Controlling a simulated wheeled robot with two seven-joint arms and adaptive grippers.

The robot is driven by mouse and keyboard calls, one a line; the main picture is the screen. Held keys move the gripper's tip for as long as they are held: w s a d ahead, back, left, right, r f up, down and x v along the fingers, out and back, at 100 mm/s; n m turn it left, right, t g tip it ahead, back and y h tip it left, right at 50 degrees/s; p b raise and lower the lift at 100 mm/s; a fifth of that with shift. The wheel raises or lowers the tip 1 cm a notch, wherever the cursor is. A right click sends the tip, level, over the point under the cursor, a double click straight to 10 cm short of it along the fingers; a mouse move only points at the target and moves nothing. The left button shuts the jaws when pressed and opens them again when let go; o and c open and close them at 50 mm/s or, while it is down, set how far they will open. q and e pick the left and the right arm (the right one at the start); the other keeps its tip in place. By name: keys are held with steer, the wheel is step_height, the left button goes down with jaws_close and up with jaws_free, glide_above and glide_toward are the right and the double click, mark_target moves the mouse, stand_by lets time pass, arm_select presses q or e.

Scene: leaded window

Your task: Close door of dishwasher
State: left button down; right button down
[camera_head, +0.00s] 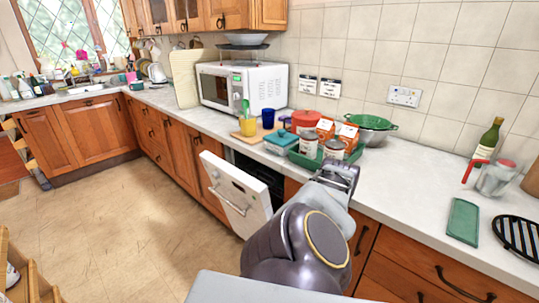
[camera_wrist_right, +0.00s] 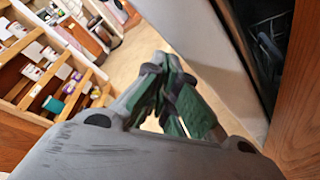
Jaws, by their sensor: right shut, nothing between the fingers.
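The white dishwasher door (camera_head: 238,197) is partly open, tilted outward from the counter front, with a bar handle on its outer face. The dark dishwasher interior (camera_head: 262,172) shows behind its upper edge. My right gripper (camera_head: 341,174) is shut and empty, to the right of the door near the counter edge in the head view. In the right wrist view, the shut fingers (camera_wrist_right: 172,75) are beside a pale panel that looks like the door (camera_wrist_right: 205,45), with the dark interior (camera_wrist_right: 265,35) beyond. Contact cannot be told. My left gripper is not in view.
The worktop (camera_head: 418,165) above holds a green tray of jars and cartons, a microwave (camera_head: 243,87) and a green colander (camera_head: 371,127). Wooden drawers (camera_head: 430,270) are right of my arm. The floor (camera_head: 130,215) left of the door is clear. Wooden shelves (camera_head: 30,272) stand at lower left.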

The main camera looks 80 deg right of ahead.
step_height(320, 180, up, 7)
stand_by(1.1)
steer(key=shift+f, duration=0.15)
stand_by(0.4)
